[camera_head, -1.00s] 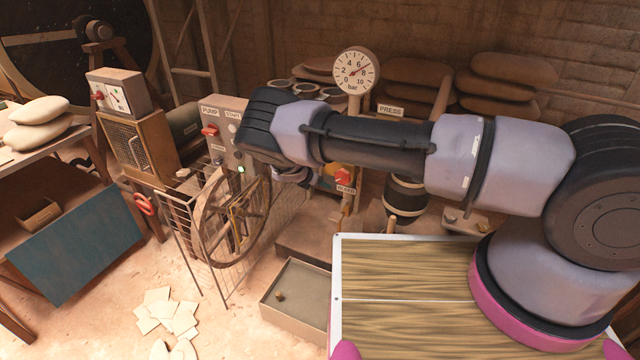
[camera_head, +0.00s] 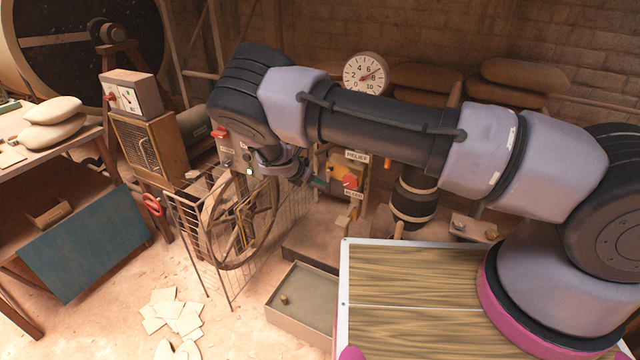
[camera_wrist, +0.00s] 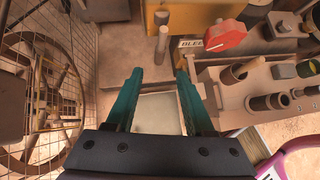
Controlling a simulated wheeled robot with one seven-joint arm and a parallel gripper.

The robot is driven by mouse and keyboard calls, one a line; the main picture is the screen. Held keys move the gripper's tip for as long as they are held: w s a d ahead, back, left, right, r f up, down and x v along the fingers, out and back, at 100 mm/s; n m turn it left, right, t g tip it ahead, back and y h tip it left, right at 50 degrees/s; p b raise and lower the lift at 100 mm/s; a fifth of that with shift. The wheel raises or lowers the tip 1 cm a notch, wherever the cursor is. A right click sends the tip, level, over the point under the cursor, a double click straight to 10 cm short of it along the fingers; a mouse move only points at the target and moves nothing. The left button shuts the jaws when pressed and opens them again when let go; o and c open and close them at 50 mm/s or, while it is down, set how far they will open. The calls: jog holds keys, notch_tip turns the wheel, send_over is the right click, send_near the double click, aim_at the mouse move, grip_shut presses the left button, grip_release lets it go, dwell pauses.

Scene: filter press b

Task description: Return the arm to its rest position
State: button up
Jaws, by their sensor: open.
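My arm stretches from the right across the head view, its elbow high in front of the back wall. My gripper (camera_head: 316,182) points right and downward beside the press panel, partly hidden by the wrist. In the wrist view its two teal fingers (camera_wrist: 158,78) stand apart with nothing between them. Past them are the floor and a grey tray (camera_wrist: 160,112). The fingers appear clear of the red bleed knob (camera_wrist: 226,36).
A spoked handwheel (camera_head: 238,222) in a wire cage stands left of and below my gripper. The relief and bleed panel (camera_head: 348,178) is close on its right. A pressure gauge (camera_head: 366,74) stands behind the arm. The grey tray (camera_head: 303,305) lies on the floor.

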jog(key=shift+s+r, duration=0.1)
jog(key=shift+s, duration=0.05)
jog(key=s+d+r+m+g+y, duration=0.1)
jog(key=d+r+m+y, duration=0.1)
jog(key=d+r+m, duration=0.75)
jog(key=s+d+r+m+g+y, duration=0.15)
jog(key=d+r+m, duration=0.3)
jog(key=r, duration=1.05)
jog(key=s+d+r+m+g+y, duration=0.2)
jog(key=d+r+m, duration=0.55)
jog(key=r, duration=0.55)
jog(key=s+d+r+m+t+y, duration=0.2)
jog(key=s+d+r+m, duration=0.4)
jog(key=s+d+r, duration=0.45)
jog(key=s+r+m+t, duration=0.1)
jog(key=s+r+m, duration=0.1)
jog(key=s, duration=0.5)
jog(key=s+d+r+m+t, duration=0.1)
jog(key=s+r+m, duration=0.2)
jog(key=s, duration=0.4)
jog(key=shift+s+d+m, duration=0.3)
jog(key=shift+s+m, duration=0.05)
jog(key=shift+m, duration=0.2)
jog(key=shift+w, duration=0.1)
